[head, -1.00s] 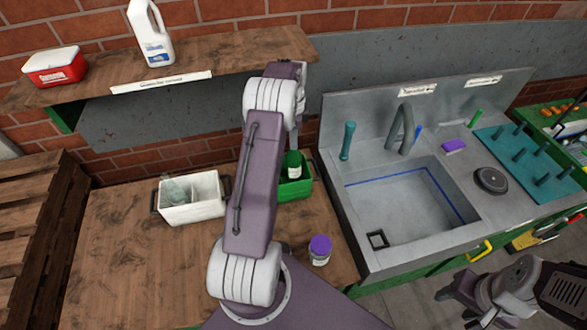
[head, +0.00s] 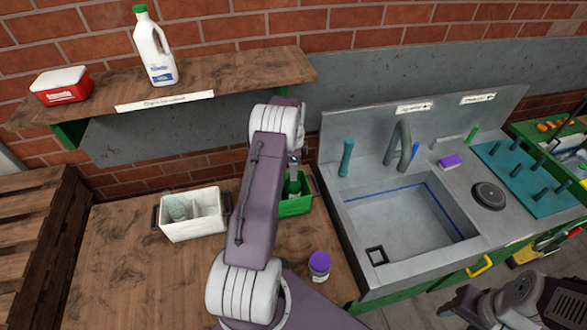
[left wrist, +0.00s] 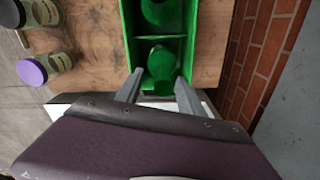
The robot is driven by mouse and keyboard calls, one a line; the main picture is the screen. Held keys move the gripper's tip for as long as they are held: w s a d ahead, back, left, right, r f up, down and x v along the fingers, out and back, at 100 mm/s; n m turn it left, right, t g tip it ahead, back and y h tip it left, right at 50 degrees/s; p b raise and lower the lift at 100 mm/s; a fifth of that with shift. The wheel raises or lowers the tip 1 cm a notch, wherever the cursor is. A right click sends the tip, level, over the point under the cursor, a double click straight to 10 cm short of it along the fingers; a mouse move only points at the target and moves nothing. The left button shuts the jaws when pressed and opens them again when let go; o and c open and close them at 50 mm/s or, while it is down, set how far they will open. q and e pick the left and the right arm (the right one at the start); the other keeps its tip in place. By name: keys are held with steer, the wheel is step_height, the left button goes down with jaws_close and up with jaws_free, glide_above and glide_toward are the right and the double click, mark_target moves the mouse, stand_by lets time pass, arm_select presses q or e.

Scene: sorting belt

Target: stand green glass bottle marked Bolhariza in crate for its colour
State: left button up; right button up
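The green crate (head: 297,208) stands on the wooden worktop and shows two compartments in the left wrist view (left wrist: 128,35). A green glass bottle (left wrist: 163,62) is in its nearer compartment in that view; another green glass shape (left wrist: 160,12) is in the farther one. In the head view green glass (head: 292,188) shows inside the crate, partly behind my arm. No marking is readable, so I cannot tell which is Bolhariza. My left gripper (left wrist: 158,78) is over the nearer compartment, its fingers apart on either side of the bottle, with no clear contact.
A white crate (head: 192,231) with clear glass inside stands to the left. A purple-lidded jar (head: 319,265) stands in front of the green crate. The sink (head: 405,225) is to the right. A shelf (head: 240,72) with a milk jug (head: 153,48) hangs above.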

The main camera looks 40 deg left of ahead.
arm_select(q)
steer(key=shift+w+r, duration=0.1)
steer(key=shift+r, duration=0.1)
step_height(320, 180, up, 11)
steer(key=b, duration=0.3)
steer(key=s+d+n, duration=0.1)
steer(key=d+n, duration=0.1)
steer(key=d, duration=0.4)
steer(key=s+d+f+n, duration=0.2)
steer(key=s+d+n, duration=0.2)
steer(key=s+d, duration=0.4)
steer(key=s+d+f+n+t, duration=0.1)
steer(key=s+d+n, duration=0.4)
steer(key=s+d, duration=0.4)
steer(key=shift+s+f, duration=0.35)
steer(key=shift+s, duration=0.8)
